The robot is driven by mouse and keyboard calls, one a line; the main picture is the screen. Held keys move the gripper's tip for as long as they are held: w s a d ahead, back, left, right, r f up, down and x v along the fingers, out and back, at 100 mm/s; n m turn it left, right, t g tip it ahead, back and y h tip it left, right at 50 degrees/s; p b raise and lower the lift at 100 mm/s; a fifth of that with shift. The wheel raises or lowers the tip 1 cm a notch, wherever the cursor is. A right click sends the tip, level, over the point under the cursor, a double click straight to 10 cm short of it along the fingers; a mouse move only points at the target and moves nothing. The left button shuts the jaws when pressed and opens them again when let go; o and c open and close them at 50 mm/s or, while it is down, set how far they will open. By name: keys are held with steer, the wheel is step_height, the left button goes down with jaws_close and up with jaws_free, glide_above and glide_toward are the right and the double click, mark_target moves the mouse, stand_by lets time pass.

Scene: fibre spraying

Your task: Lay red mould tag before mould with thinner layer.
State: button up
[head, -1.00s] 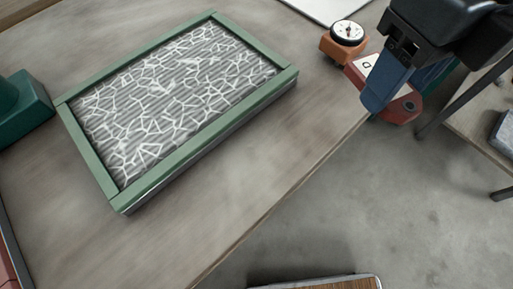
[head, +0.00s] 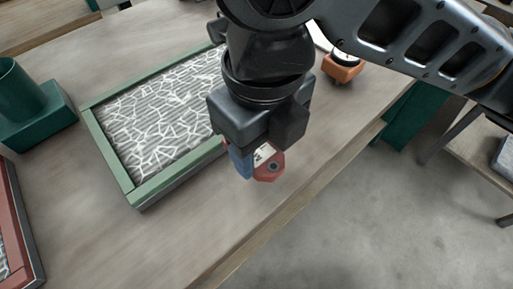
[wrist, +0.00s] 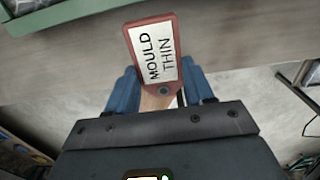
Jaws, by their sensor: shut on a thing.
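My gripper (head: 250,165) is shut on the red mould tag (head: 270,167), held above the table beside the front long side of the green-framed mould. In the wrist view the tag (wrist: 138,30) sits between the blue fingers of my gripper (wrist: 160,88), its white label reading "MOULD THIN". The green-framed mould (head: 108,153) holds a grey ribbed panel with a web of white fibre; my arm hides its right end. A red-framed mould (head: 28,235) shows only partly at the left edge, so its fibre layer is hard to judge.
An orange gauge (head: 342,70) stands at the back right. The table (head: 195,230) is bare in front of the green mould, down to its front edge.

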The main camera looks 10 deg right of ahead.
mark_target(258, 154)
steer(key=shift+a+f, duration=0.15)
steer(key=shift+a, duration=0.05)
steer(key=shift+f, duration=2)
steer(key=shift+f, duration=0.1)
steer(key=shift+f+b, duration=0.1)
steer(key=shift+b, duration=0.25)
steer(key=o, duration=1)
step_height(258, 154, up, 12)
steer(key=shift+r+p, duration=0.25)
steer(key=shift+p, duration=0.65)
